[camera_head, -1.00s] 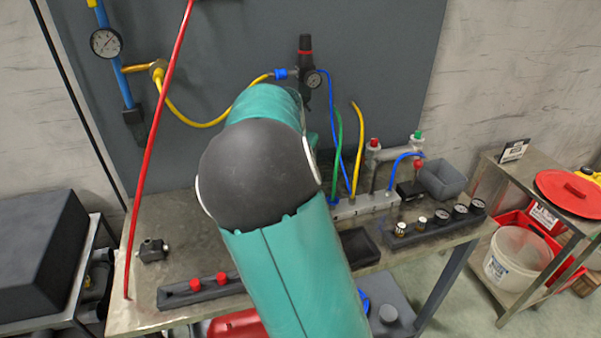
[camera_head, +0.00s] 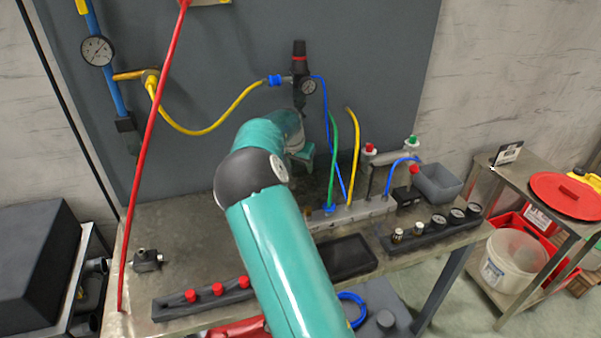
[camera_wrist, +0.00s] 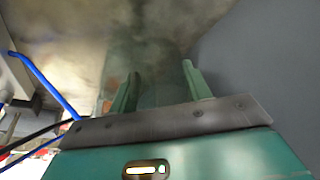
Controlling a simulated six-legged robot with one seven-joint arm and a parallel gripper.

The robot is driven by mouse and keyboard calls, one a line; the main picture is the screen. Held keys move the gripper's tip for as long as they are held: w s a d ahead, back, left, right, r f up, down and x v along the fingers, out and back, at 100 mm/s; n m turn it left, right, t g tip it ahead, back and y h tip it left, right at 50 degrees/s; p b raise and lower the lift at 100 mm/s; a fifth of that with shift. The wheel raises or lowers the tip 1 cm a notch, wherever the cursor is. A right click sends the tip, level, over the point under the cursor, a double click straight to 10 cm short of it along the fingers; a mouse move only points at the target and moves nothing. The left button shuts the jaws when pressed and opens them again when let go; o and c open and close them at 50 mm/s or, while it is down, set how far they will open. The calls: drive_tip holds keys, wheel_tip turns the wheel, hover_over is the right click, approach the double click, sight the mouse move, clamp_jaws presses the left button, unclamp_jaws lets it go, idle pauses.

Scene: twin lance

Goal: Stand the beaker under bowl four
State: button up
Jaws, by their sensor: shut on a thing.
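My gripper (camera_wrist: 160,72) shows in the wrist view with its two green fingers apart, around a clear, faint thing (camera_wrist: 156,92). It looks like the beaker, but its outline is hard to make out. In the head view my arm reaches over the bench toward the grey back panel, and its forearm and wrist hide the fingers and what they hold. I cannot pick out bowl four or any numbered bowl in either view.
A grey manifold (camera_head: 352,213) with green, yellow and blue hoses stands right of my arm. A black tray (camera_head: 347,257), a gauge rack (camera_head: 430,232) and a grey bin (camera_head: 438,184) are near it. A red rod (camera_head: 150,150) rises at left. The bench's left middle (camera_head: 190,225) is clear.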

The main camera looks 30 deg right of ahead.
sight(301, 172)
drive_tip(key=shift+a+x, duration=0.15)
drive_tip(key=shift+x, duration=0.8)
drive_tip(key=shift+a+x, duration=0.15)
drive_tip(key=shift+x, duration=0.8)
drive_tip(key=shift+s+f, duration=0.1)
drive_tip(key=shift+f, duration=0.1)
drive_tip(key=o, duration=0.8)
drive_tip(key=shift+f, duration=0.1)
drive_tip(key=shift+c, duration=0.2)
